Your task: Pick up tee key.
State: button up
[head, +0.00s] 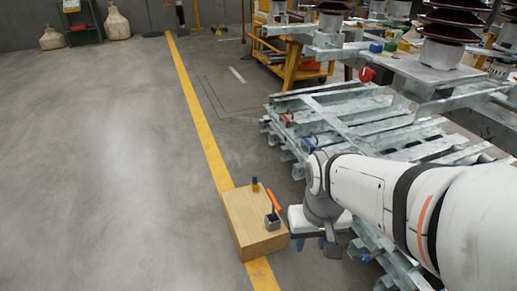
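What looks like the tee key (273,199) has an orange bar handle and a thin dark stem. It stands over a small grey block (272,222), and the stem's lower end seems to be in the block. Both are on top of a light wooden box (242,213) on the floor. My gripper (326,243) hangs just right of the box, apart from the tee key, partly hidden by my own wrist. Small blue parts show below its white body. I cannot tell whether its fingers are open or shut.
Stacked galvanized steel frames (365,120) fill the right side, close to my arm. A yellow cart (290,66) stands behind. A yellow floor line (196,105) runs under the box. The left floor is clear.

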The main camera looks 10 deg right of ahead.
aim_at(276, 205)
jog(key=u, duration=0.3)
jog(key=i, duration=0.9)
jog(key=z, duration=0.4)
